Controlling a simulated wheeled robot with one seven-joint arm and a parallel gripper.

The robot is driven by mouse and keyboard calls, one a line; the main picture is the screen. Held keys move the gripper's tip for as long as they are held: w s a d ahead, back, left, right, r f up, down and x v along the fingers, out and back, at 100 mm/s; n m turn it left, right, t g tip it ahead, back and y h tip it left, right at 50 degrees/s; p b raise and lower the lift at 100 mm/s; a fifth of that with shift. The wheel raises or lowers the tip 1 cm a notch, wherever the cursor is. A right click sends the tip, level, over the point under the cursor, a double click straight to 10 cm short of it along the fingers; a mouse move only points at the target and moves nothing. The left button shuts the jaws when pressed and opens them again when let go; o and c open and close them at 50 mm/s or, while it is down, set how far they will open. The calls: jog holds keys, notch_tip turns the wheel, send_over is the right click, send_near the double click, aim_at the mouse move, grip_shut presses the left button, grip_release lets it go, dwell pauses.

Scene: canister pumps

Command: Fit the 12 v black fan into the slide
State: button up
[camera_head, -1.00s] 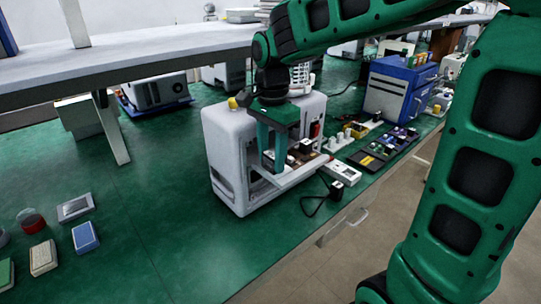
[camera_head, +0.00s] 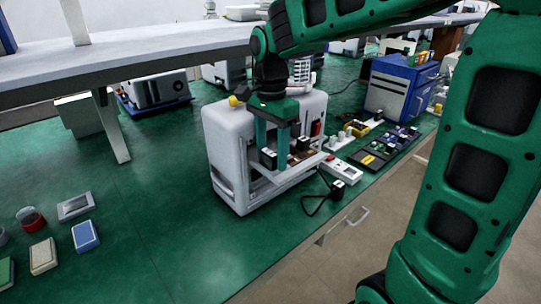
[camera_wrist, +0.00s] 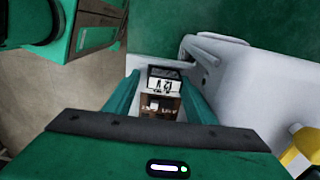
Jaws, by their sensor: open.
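The 12 V black fan (camera_wrist: 165,73) is a small dark block with a white face marked "12", between my fingertips in the wrist view. In the head view a black block (camera_head: 268,158), which looks like this fan, sits in the open front of a white pump housing (camera_head: 228,135), just below my left finger. My gripper (camera_head: 276,148) is open and points down over that opening; it also shows in the wrist view (camera_wrist: 158,85). The slide is partly hidden by my fingers, so I cannot tell how fully the fan is seated.
A second black block (camera_head: 303,144) and small parts are in the housing's bay. A white power strip (camera_head: 341,170) and a dark parts tray (camera_head: 388,147) lie to the right. A blue box (camera_head: 398,88) stands behind.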

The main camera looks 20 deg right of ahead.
aim_at(273, 154)
notch_tip(273, 154, up, 12)
jog(key=s+d+f+n, duration=0.4)
jog(key=s+d+f, duration=0.4)
jog(key=s, duration=0.4)
jog(key=s+d+f+n, duration=0.4)
jog(key=s+d+f, duration=0.5)
jog(key=s, duration=0.3)
jog(key=shift+f, duration=0.25)
jog(key=shift+w+f, duration=0.2)
jog(key=shift+w, duration=0.35)
